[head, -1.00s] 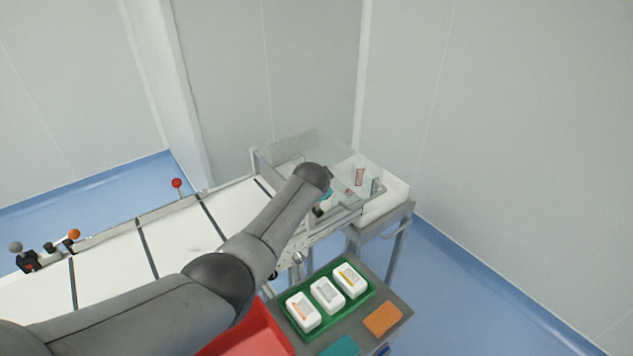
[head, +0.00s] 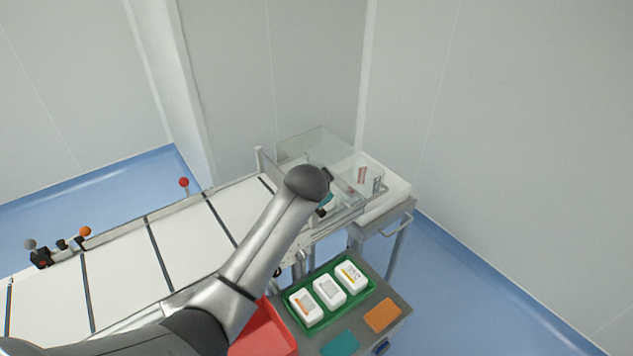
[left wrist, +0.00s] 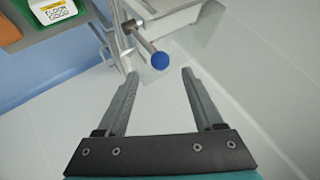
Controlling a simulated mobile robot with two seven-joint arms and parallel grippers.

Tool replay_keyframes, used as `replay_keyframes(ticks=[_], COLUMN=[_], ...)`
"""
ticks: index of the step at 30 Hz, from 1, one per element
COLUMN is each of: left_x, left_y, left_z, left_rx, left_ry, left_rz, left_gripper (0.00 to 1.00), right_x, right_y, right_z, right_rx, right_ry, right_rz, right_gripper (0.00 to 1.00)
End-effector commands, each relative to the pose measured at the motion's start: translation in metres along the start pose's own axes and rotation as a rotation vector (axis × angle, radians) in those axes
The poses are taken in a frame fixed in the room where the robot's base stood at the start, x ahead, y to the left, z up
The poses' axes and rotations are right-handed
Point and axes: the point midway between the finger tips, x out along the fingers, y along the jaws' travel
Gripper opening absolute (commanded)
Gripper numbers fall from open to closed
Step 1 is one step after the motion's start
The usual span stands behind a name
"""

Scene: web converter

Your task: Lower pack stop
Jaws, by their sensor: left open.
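A lever with a blue ball knob (left wrist: 159,60) on a short metal rod (left wrist: 143,40) shows in the left wrist view. I cannot tell whether it is the pack stop; the head view hides it behind my arm. My left gripper (left wrist: 158,73) is open and empty. The blue knob lies just ahead of the fingertips, roughly centred between them, and no finger visibly touches it. In the head view only dark and teal bits of this gripper (head: 324,203) show, beside the conveyor's far end. My right gripper is in neither view.
A white conveyor (head: 190,235) runs under my left arm. A clear guard (head: 318,145) covers its far end. Red (head: 184,182) and orange (head: 85,231) knobs line its back edge. A green tray (head: 318,322) of white packs and a red bin (head: 262,335) are in front.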

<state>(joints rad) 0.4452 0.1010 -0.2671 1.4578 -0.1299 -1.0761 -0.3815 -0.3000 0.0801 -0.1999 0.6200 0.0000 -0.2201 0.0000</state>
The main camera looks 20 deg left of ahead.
Motion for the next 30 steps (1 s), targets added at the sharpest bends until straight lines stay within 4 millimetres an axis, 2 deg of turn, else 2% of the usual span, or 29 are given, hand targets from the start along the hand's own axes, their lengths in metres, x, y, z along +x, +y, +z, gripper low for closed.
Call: replay_keyframes(ticks=[6, 12, 30], left_x=[-0.027, -0.042, -0.047], left_y=[0.000, 0.000, 0.000], left_z=[0.000, 0.000, 0.000], left_rx=[0.001, 0.001, 0.000], left_ry=[0.002, 0.001, 0.000], left_rz=[0.000, -0.001, 0.000], left_gripper=[0.69, 0.69, 0.69], right_x=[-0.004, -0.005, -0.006], right_y=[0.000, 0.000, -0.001], right_z=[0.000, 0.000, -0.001], right_rx=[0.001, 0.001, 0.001], right_ry=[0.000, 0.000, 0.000], right_rz=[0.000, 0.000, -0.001], right_gripper=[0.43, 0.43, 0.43])
